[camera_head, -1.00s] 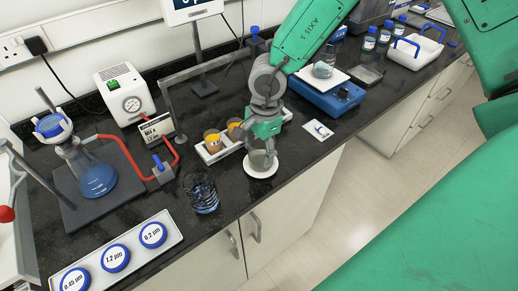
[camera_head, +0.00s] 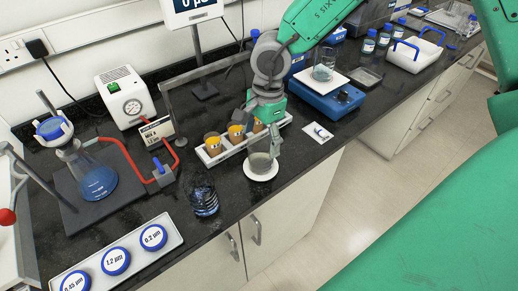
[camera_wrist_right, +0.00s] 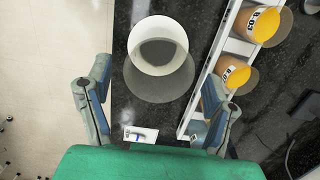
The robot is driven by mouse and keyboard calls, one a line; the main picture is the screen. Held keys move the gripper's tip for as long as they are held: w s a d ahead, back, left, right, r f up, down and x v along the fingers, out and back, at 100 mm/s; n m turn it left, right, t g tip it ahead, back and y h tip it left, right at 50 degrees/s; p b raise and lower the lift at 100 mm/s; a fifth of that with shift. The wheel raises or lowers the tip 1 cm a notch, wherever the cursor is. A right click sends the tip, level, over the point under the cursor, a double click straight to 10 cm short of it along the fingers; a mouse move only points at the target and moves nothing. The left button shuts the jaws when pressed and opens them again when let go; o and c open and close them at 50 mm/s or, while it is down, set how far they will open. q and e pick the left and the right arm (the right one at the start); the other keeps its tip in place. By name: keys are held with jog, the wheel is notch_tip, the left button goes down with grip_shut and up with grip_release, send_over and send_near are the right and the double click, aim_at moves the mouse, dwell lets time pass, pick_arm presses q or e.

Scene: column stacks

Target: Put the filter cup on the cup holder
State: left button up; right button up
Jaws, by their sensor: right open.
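My right gripper (camera_head: 264,146) is open and empty, just behind and above the cup. I see gaps to the cup on both sides in the wrist view. My left gripper is not in view.
A white rack (camera_head: 226,155) with yellow-filled cups stands close behind. A small white card (camera_head: 318,133) and blue balance (camera_head: 328,98) are right.

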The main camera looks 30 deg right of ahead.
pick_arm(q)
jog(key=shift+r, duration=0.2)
pick_arm(e)
notch_tip(320, 180, up, 7)
jog(key=shift+d, duration=0.45)
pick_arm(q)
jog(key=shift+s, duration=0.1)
pick_arm(e)
jog(key=shift+f, duration=0.1)
